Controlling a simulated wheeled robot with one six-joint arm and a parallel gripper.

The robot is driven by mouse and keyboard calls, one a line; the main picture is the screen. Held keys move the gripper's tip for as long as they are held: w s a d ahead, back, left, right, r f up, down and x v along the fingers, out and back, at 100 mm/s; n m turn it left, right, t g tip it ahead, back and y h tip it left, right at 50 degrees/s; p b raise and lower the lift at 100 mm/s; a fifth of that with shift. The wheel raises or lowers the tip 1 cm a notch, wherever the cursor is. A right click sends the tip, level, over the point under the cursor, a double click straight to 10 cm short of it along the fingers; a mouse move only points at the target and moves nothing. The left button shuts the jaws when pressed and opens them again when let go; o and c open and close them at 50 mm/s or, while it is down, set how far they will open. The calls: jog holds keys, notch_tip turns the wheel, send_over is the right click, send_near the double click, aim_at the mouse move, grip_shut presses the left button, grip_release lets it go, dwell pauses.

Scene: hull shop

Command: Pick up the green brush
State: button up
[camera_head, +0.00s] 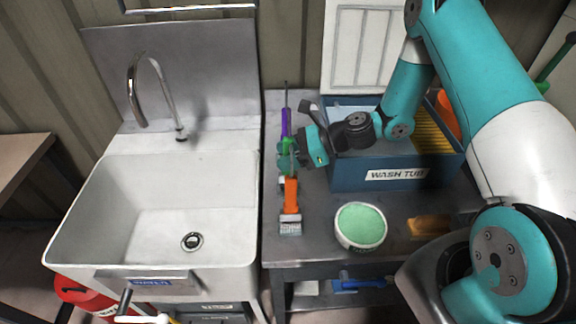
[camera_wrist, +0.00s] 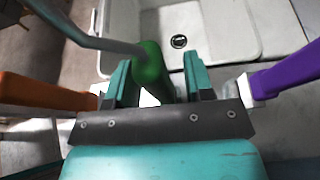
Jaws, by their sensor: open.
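The green brush (camera_head: 288,146) is on the counter strip beside the sink, between a purple-handled and an orange-handled one; my gripper partly hides it in the head view. In the wrist view its green handle (camera_wrist: 150,64) shows between the fingers, nearer the left one, with a thin grey rod running from it to the upper left. My gripper (camera_wrist: 157,80) is open, its fingers on either side of the handle in the picture. I cannot tell whether they touch it. The brush's lower end is hidden behind my gripper.
The white sink (camera_head: 120,200) is left. The blue wash tub (camera_head: 345,178) is right, with a round green-topped dish (camera_head: 361,226) and a yellow-brown block (camera_head: 428,224) in front.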

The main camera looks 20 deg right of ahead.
jog(key=shift+c, duration=0.2)
grip_shut()
jog(key=shift+r, duration=0.1)
